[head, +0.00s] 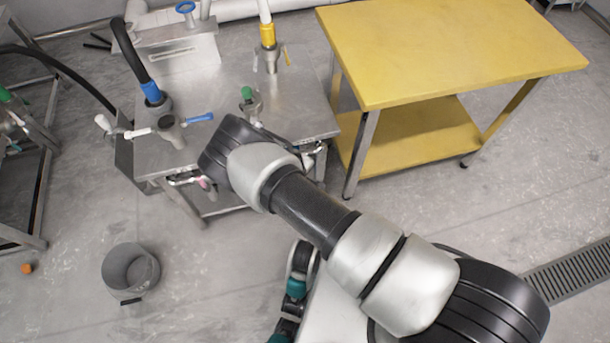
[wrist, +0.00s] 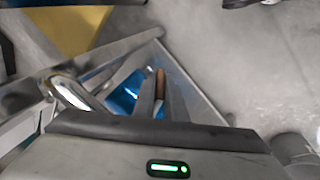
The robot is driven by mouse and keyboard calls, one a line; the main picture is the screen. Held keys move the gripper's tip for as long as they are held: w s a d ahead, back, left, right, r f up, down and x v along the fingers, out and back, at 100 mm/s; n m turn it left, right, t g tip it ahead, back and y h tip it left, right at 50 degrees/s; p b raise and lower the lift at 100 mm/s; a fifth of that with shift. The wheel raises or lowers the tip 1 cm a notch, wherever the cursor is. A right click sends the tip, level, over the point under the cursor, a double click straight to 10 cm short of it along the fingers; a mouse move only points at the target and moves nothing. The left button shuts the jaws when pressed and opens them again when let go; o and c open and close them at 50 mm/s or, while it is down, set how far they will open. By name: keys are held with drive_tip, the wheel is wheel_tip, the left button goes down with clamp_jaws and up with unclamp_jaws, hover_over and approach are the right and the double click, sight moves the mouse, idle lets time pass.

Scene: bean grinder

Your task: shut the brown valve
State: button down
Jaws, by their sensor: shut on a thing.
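The brown valve (wrist: 160,80) shows in the wrist view as a narrow brown handle between my fingers. My gripper (wrist: 164,92) is shut on it, with a grey finger on each side. The valve's body and pipe are hidden behind the fingers and the dark housing of my wrist. In the head view my arm reaches to the front edge of the steel table (head: 225,95), and the wrist covers the gripper and the brown valve.
The table carries blue-handled (head: 199,118), yellow (head: 267,35) and green (head: 247,92) valve fittings. A yellow table (head: 450,45) stands to the right. A grey bucket (head: 131,272) and a small orange object (head: 27,268) are on the floor at left. Floor in front is mostly clear.

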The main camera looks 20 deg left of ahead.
drive_tip(key=shift+s+a+f+m+g+y+b, duration=0.2)
drive_tip(key=shift+s+a+g+y+b, duration=0.35)
drive_tip(key=shift+y, duration=0.35)
drive_tip(key=shift+s+a+f+m+g+y+b, duration=0.1)
drive_tip(key=shift+s+a+m+g+y+b, duration=0.15)
drive_tip(key=shift+a+g+y, duration=0.45)
drive_tip(key=shift+d+y, duration=0.1)
drive_tip(key=shift+y, duration=0.2)
drive_tip(key=c, duration=1.8)
unclamp_jaws()
drive_tip(key=p+v, duration=0.4)
drive_tip(key=v, duration=1.3)
drive_tip(key=shift+r, duration=0.25)
